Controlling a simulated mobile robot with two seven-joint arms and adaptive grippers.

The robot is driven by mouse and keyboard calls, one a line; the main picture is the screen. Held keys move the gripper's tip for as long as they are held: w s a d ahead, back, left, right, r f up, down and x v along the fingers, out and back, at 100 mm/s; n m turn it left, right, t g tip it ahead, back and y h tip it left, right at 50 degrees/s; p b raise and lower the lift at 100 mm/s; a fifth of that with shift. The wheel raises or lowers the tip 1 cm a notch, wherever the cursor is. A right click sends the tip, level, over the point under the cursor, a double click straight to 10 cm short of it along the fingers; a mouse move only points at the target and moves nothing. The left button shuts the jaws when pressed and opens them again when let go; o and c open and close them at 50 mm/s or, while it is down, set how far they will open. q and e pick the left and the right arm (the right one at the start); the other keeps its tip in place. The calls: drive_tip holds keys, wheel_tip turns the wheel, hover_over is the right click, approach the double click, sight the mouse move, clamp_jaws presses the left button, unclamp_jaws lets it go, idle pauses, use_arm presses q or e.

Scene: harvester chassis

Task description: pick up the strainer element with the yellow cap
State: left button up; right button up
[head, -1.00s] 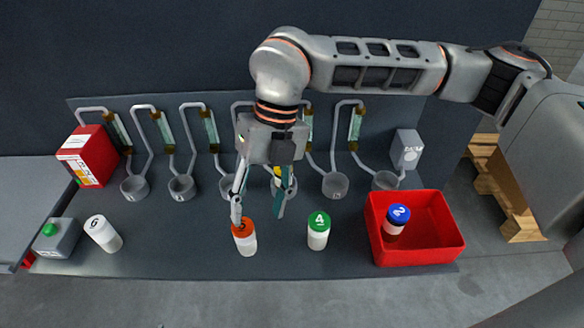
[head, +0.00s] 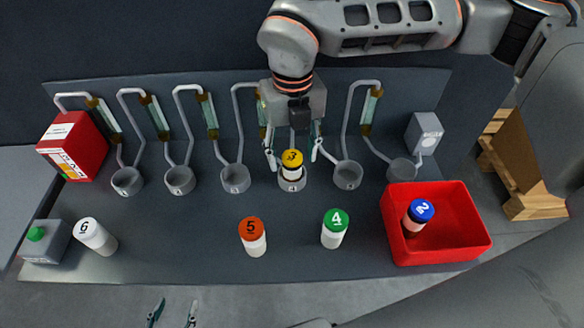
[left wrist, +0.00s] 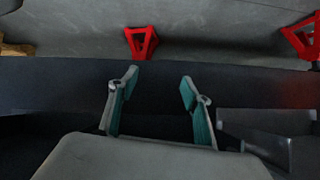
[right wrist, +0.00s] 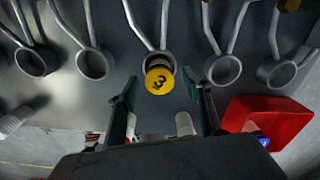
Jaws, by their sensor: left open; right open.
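The strainer element with the yellow cap (head: 292,161), marked 3, stands upright in a grey ring cup (head: 292,185) at the panel. Its cap also shows in the right wrist view (right wrist: 160,80), just beyond the fingertips. My right gripper (head: 294,154) is open, with one finger on each side of the cap; I cannot tell whether they touch it.
Elements with orange (head: 250,229), green (head: 336,219) and white (head: 90,228) caps stand along the front. A blue-capped one (head: 420,211) is in the red bin (head: 455,248). Other ring cups and pipes flank the yellow cap. The front middle is otherwise clear.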

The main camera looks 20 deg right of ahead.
drive_tip(key=shift+f, duration=0.8)
drive_tip(key=c, duration=1.2)
drive_tip(key=shift+r, duration=0.1)
drive_tip(key=shift+c, duration=0.2)
drive_tip(key=shift+w+r, duration=0.1)
drive_tip(key=shift+r, duration=0.35)
use_arm(q)
wheel_tip(320, 180, up, 7)
drive_tip(key=w+p, duration=0.2)
drive_tip(key=p, duration=0.3)
drive_tip(key=shift+t+p, duration=0.3)
drive_tip(key=shift+p, duration=0.1)
use_arm(e)
wheel_tip(320, 180, up, 24)
